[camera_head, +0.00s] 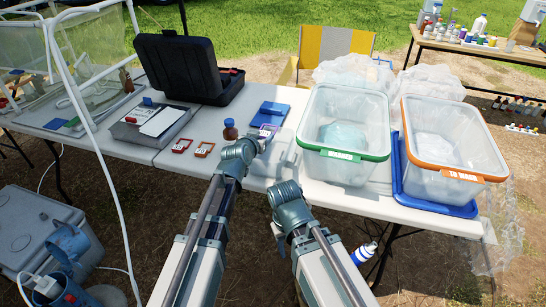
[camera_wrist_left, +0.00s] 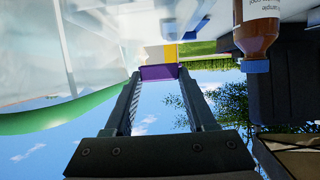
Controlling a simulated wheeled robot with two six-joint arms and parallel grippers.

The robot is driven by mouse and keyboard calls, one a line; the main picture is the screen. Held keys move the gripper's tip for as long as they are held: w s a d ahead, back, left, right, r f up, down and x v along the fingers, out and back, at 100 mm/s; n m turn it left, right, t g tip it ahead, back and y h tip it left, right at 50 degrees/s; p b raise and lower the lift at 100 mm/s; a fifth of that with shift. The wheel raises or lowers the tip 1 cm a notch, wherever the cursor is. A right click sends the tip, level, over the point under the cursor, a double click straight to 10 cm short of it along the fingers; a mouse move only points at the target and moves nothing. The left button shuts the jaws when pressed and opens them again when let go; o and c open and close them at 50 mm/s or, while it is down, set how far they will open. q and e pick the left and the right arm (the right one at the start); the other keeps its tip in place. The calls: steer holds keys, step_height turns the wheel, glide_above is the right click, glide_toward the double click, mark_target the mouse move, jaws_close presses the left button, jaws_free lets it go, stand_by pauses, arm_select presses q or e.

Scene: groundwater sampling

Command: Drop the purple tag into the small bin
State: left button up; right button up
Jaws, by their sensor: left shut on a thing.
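The purple tag (camera_wrist_left: 158,72) is held between the two fingertips of my left gripper (camera_wrist_left: 160,78) in the left wrist view, which looks upside down. In the head view the purple tag (camera_head: 268,130) shows at the tip of my left gripper (camera_head: 264,139), above the white table. A low blue container (camera_head: 270,113) lies just beyond it; I cannot tell whether this is the small bin. My right gripper (camera_head: 279,232) is low in front of the table edge, and its fingers are not clear.
A green-rimmed clear tub (camera_head: 345,153) stands close right of my left gripper, an orange-rimmed tub (camera_head: 455,174) farther right. A brown bottle (camera_head: 230,130) stands close left. Red (camera_head: 182,145) and orange (camera_head: 204,149) tags, a clipboard (camera_head: 161,121) and a black case (camera_head: 185,67) lie left.

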arm_select(q)
step_height(320, 180, down, 4)
steer(key=b, duration=0.3)
steer(key=shift+f, duration=0.1)
arm_select(e)
step_height(320, 180, down, 4)
steer(key=shift+f, duration=0.1)
arm_select(q)
steer(key=o, duration=1.4)
steer(key=shift+s, duration=0.15)
